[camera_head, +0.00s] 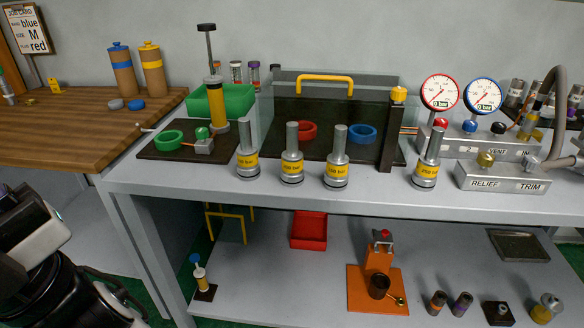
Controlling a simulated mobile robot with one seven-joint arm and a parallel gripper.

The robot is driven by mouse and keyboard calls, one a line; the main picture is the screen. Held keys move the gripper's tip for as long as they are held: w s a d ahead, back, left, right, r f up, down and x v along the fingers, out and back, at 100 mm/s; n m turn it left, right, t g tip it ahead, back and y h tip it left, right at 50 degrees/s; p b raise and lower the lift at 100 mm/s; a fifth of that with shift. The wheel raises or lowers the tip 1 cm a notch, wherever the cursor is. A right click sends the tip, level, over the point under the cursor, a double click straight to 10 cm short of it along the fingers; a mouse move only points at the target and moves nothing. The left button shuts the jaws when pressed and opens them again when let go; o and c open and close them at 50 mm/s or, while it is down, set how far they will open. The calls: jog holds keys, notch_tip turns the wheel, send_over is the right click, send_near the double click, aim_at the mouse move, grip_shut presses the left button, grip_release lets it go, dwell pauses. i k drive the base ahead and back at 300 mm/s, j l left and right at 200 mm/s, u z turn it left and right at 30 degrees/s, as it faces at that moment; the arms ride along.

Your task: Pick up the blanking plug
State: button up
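I cannot tell for certain which thing is the blanking plug. Several steel stemmed cylinders with yellow bar labels stand upright along the front of the grey bench: a left one (247,150), a second (292,153), a third (337,158) and a right one (428,158). They stand apart, with nothing holding them. On the lower shelf at right stand a small black square-based piece (498,312) and a yellow-topped piece (546,307). My dark and white arm fills the lower left corner; its gripper fingers do not show.
Behind the cylinders is a clear-walled test box (326,85) with a yellow handle. Gauges (440,92) and a RELIEF/TRIM block (502,177) stand at right. The bench's front strip (200,180) is clear.

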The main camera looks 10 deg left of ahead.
aim_at(336, 176)
jog(key=k+j+z, duration=0.25)
jog(key=j, duration=0.3)
jog(key=k+j+z, duration=0.25)
jog(key=k+j, duration=0.15)
jog(key=l+u, duration=0.25)
jog(key=l, duration=0.85)
jog(key=l+u, duration=0.25)
jog(key=l, duration=0.9)
